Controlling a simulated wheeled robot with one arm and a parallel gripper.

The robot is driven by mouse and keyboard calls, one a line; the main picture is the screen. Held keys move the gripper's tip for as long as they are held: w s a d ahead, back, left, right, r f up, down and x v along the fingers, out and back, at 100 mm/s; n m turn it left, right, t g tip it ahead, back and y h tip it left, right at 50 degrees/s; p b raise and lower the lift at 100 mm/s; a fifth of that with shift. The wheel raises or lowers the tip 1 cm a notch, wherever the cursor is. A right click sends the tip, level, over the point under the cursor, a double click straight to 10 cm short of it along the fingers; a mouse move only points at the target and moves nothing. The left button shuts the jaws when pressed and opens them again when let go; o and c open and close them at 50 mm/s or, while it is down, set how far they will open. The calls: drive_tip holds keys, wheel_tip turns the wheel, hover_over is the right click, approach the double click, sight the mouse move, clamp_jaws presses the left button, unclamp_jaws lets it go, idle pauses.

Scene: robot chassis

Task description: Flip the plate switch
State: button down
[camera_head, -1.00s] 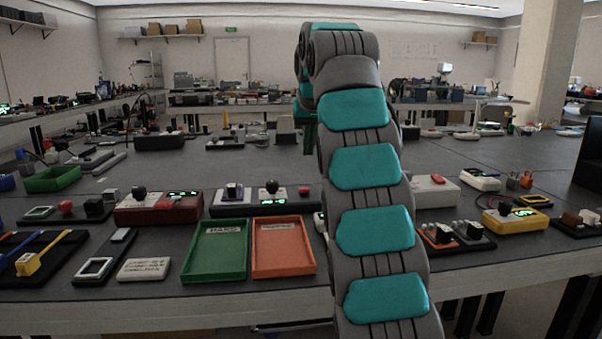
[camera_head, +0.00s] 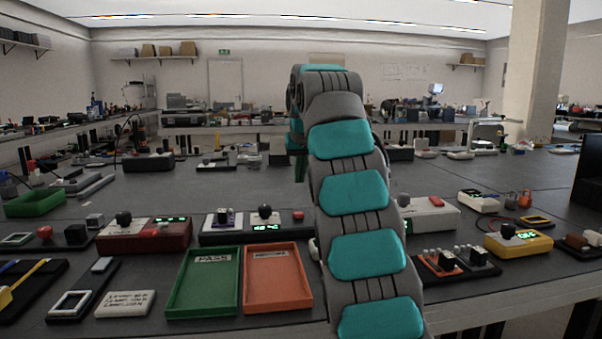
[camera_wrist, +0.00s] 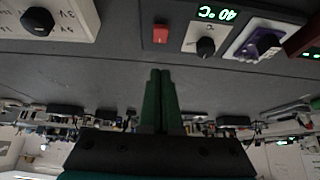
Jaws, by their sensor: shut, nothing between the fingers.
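A dark device with a white control panel (camera_head: 252,236) stands on the bench left of my arm in the head view. It carries a black knob, a green "40" display and a red switch (camera_head: 298,216) at its right end. In the upside-down wrist view the red switch (camera_wrist: 160,34) sits beside the black knob (camera_wrist: 206,47) and the "40 °C" display (camera_wrist: 217,13). I take this red switch for the plate switch; its on or off position is unclear. My gripper (camera_wrist: 160,72) has its green fingers together and empty, lined up with the switch in picture but apart from it.
A white box with a black knob (camera_wrist: 38,22) is on the other side. A green tray (camera_head: 172,290) and an orange tray (camera_head: 306,290) lie in front. The bench behind the devices is fairly clear.

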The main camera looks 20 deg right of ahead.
hover_over(298, 214)
drive_tip(key=f, duration=0.5)
drive_tip(key=shift+w+d+f, duration=0.2)
drive_tip(key=shift+w+d, duration=0.1)
drive_tip(key=shift+s+a+f, duration=0.15)
drive_tip(key=shift+s+f, duration=0.05)
drive_tip(key=shift+f, duration=0.1)
drive_tip(key=shift+s+f, duration=0.15)
drive_tip(key=shift+f, duration=0.6)
drive_tip(key=shift+s+f, duration=0.1)
drive_tip(key=shift+f, duration=0.6)
drive_tip(key=shift+f+b, duration=0.1)
drive_tip(key=shift+b, duration=0.2)
drive_tip(key=shift+s+a+f+t+b, duration=0.15)
drive_tip(key=shift+f+t+b, duration=0.25)
drive_tip(key=shift+b, duration=0.6)
drive_tip(key=shift+s+f+b, duration=0.1)
drive_tip(key=shift+f+b, duration=0.15)
drive_tip(key=shift+b, duration=0.45)
drive_tip(key=shift+r+p, duration=0.35)
drive_tip(key=shift+r, duration=0.05)
